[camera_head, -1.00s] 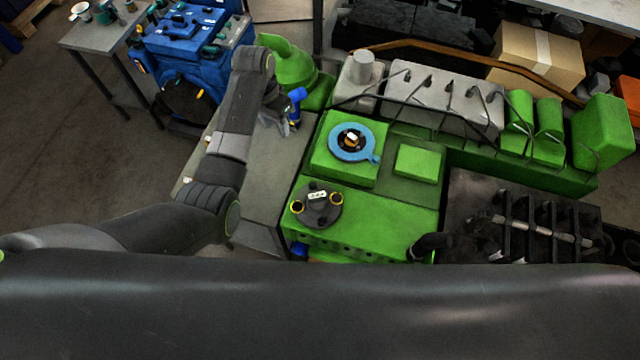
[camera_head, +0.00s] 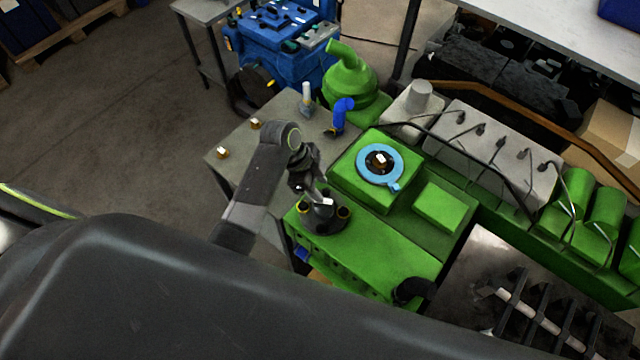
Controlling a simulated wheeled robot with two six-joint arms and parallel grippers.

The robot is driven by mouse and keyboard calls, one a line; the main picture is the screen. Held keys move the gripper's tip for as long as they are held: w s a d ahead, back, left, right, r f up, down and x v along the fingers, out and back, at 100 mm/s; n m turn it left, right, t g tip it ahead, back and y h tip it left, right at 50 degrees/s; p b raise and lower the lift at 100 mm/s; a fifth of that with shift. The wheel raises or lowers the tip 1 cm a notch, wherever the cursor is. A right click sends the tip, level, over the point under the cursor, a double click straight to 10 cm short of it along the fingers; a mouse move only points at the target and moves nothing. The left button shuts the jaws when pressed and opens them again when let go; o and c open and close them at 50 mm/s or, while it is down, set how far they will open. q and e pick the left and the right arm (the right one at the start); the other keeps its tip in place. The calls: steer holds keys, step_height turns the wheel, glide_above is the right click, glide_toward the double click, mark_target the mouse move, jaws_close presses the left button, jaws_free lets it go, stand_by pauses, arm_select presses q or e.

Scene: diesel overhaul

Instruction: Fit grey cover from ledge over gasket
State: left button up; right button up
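The grey cover (camera_head: 318,222) is a dark round plate with a yellow ring on either side. It lies flat on the green ledge (camera_head: 375,249) at the front of the engine. The gasket (camera_head: 364,170) is a light blue ring with a small tab, flat on a raised green block behind the cover, around a dark opening with a brass-coloured part. My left gripper (camera_head: 320,193) points down at the middle of the cover and hides its centre. Whether its fingers touch or grip the cover cannot be told. My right gripper is not in view.
A blue bent pipe (camera_head: 341,117) and a pale upright cylinder (camera_head: 306,101) stand on the grey table (camera_head: 250,155) at left. Two brass-coloured pieces sit near its edge. A green elbow (camera_head: 348,70) stands behind. A low green block (camera_head: 443,205) lies right of the gasket.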

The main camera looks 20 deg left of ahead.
mark_target(323, 207)
arm_select(q)
step_height(323, 207, down, 5)
steer(key=b, duration=0.5)
steer(key=shift+d, duration=0.15)
steer(key=shift+f+b, duration=0.65)
steer(key=shift+f, duration=0.6)
steer(key=shift+c, duration=0.4)
jaws_close()
steer(key=shift+r, duration=0.1)
steer(key=shift+w+r, duration=0.1)
